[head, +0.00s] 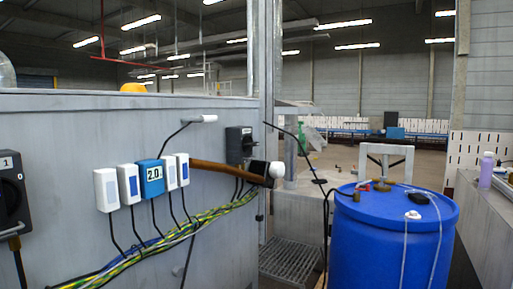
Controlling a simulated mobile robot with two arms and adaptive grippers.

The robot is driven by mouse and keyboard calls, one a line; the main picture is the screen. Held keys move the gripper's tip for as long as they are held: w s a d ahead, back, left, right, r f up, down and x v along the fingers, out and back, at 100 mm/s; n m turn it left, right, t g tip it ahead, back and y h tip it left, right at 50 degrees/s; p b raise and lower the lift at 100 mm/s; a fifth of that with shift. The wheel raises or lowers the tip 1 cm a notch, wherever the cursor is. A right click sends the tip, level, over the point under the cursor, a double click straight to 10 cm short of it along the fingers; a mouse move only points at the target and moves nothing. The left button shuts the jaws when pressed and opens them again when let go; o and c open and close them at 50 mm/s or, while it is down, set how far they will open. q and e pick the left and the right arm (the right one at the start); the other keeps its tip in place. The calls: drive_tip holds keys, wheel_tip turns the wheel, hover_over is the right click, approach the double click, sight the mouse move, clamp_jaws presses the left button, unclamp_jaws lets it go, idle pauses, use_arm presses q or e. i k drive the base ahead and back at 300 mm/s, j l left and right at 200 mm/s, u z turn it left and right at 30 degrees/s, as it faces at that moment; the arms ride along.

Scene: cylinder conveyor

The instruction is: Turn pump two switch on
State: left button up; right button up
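A dark rotary switch box (12,200) with a white label "1" is on the grey panel (60,135) at the left edge, partly cut off by the frame. A second dark switch box (239,146) is mounted near the panel's right end, with a small pale label too small to read. I cannot tell its knob's position, or for certain that it is the pump two switch. Neither of my grippers is in view.
Small white boxes and a blue box reading "2.0" (152,178) line the panel, with cables below. A brown-handled, hammer-like tool (228,171) crosses just below the second switch box. A blue barrel (378,245) stands right of a metal grate (289,258).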

sight(252, 144)
drive_tip(key=i+l+z, duration=0.15)
drive_tip(key=i, duration=0.25)
drive_tip(key=i+l+z, duration=0.1)
drive_tip(key=i, duration=0.35)
